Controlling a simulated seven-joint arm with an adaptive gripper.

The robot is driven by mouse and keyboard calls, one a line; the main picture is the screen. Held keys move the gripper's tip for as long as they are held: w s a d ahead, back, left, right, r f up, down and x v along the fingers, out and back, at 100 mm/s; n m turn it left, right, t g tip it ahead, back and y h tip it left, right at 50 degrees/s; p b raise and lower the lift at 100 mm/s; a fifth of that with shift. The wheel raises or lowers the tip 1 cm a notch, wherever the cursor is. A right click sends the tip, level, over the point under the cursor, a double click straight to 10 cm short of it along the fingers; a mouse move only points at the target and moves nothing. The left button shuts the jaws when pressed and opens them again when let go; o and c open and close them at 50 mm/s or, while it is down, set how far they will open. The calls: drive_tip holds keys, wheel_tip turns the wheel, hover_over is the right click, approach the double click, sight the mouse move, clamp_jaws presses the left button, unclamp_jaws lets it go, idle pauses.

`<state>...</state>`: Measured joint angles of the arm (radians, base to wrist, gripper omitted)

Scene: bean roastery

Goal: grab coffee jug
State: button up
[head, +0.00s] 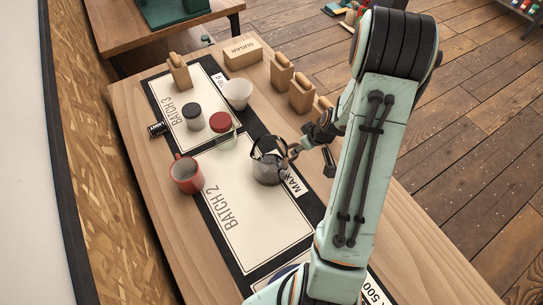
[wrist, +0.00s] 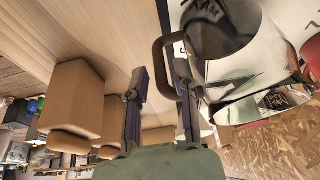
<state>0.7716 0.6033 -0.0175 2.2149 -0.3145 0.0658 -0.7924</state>
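My gripper (head: 309,152) is just right of the jug, on the handle side. In the wrist view my gripper (wrist: 160,82) is open, with the handle's outer bar showing between the fingertips. I cannot tell whether a finger touches it.
Several tan canisters (head: 301,93) and a sugar box (head: 243,54) stand farther back.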

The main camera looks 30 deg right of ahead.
drive_tip(key=shift+x, duration=1.15)
clamp_jaws()
drive_tip(key=shift+r, duration=0.25)
